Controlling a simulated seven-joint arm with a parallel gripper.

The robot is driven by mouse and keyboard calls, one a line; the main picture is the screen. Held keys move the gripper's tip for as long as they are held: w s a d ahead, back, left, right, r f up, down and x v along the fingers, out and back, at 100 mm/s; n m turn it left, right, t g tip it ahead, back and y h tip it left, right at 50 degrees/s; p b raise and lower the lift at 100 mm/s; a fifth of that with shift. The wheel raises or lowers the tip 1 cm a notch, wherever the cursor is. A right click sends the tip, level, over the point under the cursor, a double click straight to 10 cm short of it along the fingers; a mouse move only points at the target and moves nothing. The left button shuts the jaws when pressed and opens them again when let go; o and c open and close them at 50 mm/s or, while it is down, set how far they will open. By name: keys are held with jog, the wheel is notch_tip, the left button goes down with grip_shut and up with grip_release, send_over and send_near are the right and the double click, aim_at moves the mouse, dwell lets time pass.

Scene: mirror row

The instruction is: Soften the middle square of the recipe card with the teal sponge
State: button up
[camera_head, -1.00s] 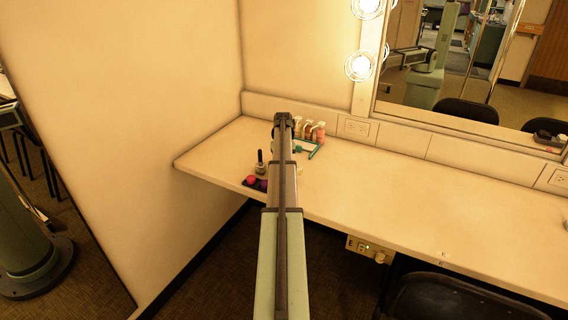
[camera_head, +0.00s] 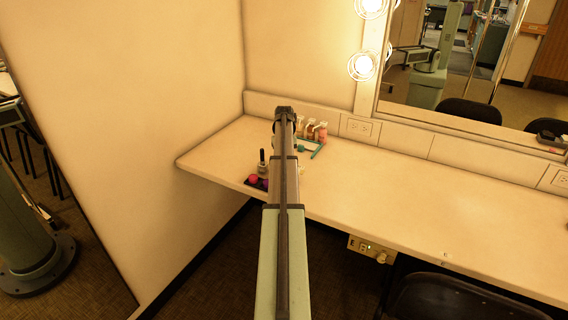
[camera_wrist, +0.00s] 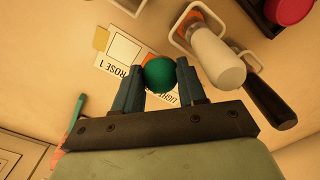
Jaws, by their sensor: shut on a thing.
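My gripper (camera_wrist: 160,88) is shut on the round teal sponge (camera_wrist: 159,74), which sits between its two fingertips. The recipe card (camera_wrist: 124,50) lies on the counter beyond the fingers in the wrist view. It shows a tan square, a pale framed square and the words "ROSE 1"; lettering starting "LIGHT" shows at the right. The sponge and fingers hide part of the card, including its middle. I cannot tell whether the sponge touches it. In the head view my arm hides the gripper and most of the card.
A white-capped bottle (camera_wrist: 216,56) and a black-capped bottle (camera_wrist: 268,100) stand close right of the card. Several small bottles (camera_head: 312,131) stand at the back.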

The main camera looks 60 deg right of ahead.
jog(key=shift+r, duration=2.15)
